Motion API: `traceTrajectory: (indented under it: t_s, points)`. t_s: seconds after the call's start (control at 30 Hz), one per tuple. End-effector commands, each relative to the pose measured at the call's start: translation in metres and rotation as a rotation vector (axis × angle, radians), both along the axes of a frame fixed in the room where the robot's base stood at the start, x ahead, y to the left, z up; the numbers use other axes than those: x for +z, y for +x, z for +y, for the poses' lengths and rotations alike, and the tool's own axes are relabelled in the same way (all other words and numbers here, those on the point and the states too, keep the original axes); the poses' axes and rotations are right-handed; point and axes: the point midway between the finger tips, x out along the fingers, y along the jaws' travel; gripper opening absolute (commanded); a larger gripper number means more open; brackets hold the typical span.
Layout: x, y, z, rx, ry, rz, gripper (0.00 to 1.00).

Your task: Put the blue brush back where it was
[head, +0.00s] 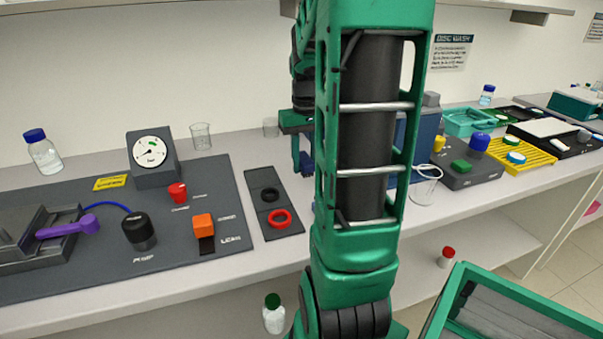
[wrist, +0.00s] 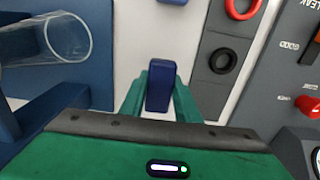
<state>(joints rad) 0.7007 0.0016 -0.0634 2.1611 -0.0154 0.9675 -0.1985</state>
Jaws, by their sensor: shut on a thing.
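My gripper (wrist: 160,95) is shut on the blue brush (wrist: 158,86), a dark blue block-like piece between the two green fingers. In the head view my gripper (head: 297,150) is partly behind my arm, and the brush (head: 305,161) shows below it, pointing down. The brush appears to be above the pale bench strip between the grey ring plate and the blue apparatus. The brush's lower end cannot be made out. Another small blue piece (wrist: 172,2) shows at the top edge of the wrist view, mostly cut off.
The grey plate (head: 284,203) with a black ring and a red ring lies left of my arm. The blue apparatus (wrist: 88,85) and a clear beaker (wrist: 60,38) are on the other side. The control panel (head: 90,265) fills the bench left. My arm hides the middle bench.

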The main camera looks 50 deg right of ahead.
Motion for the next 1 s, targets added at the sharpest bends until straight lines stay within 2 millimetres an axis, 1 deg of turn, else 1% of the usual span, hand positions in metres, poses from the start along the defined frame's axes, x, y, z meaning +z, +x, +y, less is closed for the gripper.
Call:
traceTrajectory:
  t_s: [0.2,0.3,0.7,0.73,0.8,1.0]
  points:
    - [-0.028,0.0,0.001,0.001,0.003,0.003,0.08]
    - [-0.037,0.0,0.001,0.001,0.001,0.002,0.08]
    - [-0.041,0.001,0.002,0.003,0.001,0.0,0.08]
    - [-0.041,0.001,0.002,0.003,0.001,0.0,0.34]
    - [-0.041,0.001,0.002,0.003,0.001,0.001,0.48]
    - [-0.041,0.001,0.002,0.003,0.001,0.001,0.48]
